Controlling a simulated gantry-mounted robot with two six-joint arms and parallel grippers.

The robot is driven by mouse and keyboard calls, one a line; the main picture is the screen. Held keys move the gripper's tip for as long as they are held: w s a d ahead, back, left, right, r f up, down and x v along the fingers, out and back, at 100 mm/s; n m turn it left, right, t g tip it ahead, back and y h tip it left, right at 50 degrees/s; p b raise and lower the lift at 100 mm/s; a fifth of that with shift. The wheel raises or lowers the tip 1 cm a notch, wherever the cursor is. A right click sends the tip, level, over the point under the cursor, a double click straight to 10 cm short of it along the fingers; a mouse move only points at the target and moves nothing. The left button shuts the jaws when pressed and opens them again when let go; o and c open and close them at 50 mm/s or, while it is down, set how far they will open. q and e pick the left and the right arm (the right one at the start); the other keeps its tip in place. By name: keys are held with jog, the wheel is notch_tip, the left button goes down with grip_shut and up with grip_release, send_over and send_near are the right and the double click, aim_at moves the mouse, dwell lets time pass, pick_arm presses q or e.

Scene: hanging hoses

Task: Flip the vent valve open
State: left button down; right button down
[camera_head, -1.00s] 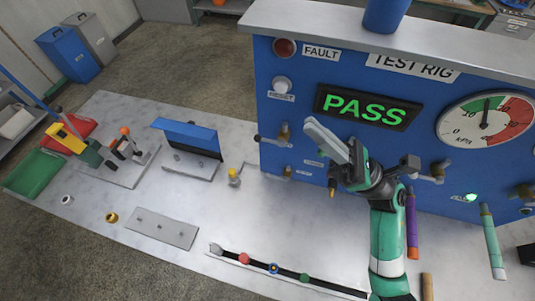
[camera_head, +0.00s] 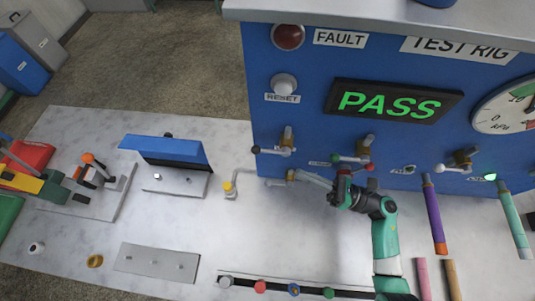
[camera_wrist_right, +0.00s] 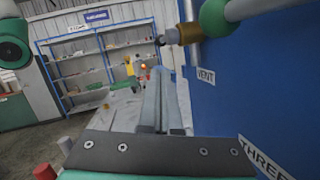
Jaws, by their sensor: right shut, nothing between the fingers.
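A valve (camera_head: 364,147) with a brass body and a horizontal lever carrying a green ball and a red ball is on the blue panel. In the right wrist view a VENT label (camera_wrist_right: 206,76) is on the panel below a brass valve part (camera_wrist_right: 189,33) and a green ball (camera_wrist_right: 216,17). My right gripper (camera_head: 300,176) is shut and empty, pointing left just below this valve in the head view. In the wrist view its pale fingers (camera_wrist_right: 162,75) are together, below and left of the green ball, apart from it. My left gripper is not in view.
Other valves, one with a black-tipped lever (camera_head: 268,149) and one further right (camera_head: 459,160), flank it. The rig's screen (camera_head: 393,103) reads PASS. Hanging hoses (camera_head: 434,215) are right of my arm. A yellow-tipped fitting (camera_head: 229,187) stands on the pale table (camera_head: 215,235).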

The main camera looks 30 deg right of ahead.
aim_at(269, 151)
pick_arm(q)
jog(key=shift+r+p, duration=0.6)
jog(key=shift+p, duration=0.05)
pick_arm(e)
jog(key=x, duration=1)
jog(key=shift+w, duration=0.1)
